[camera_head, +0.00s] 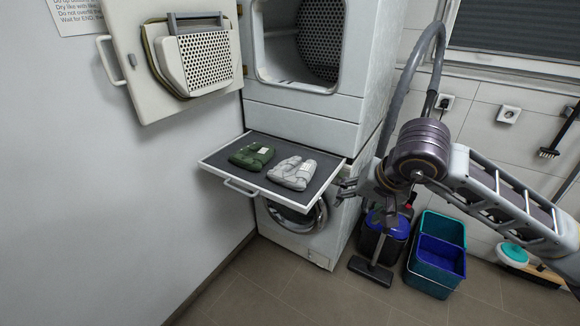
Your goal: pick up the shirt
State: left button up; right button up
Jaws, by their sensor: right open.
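Two folded garments lie side by side on a pulled-out shelf (228,168) between the stacked machines: a dark green one (252,156) on the left and a light grey one (292,172) on the right. The picture does not settle which is the shirt. My right gripper (342,190) is at the shelf's right front corner, to the right of the grey garment and apart from it. It is small in the view, open, and holds nothing. My left gripper is out of view.
The dryer (298,112) stands above the shelf with its door (150,95) swung open to the left. A washing machine (322,245) is below. A vacuum cleaner (386,232) and teal and blue buckets (436,228) stand on the floor at right. The floor in front is clear.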

aim_at(294, 174)
jog(key=i+j, duration=0.15)
jog(key=i, duration=0.25)
jog(key=i+j, duration=0.2)
jog(key=i, duration=0.25)
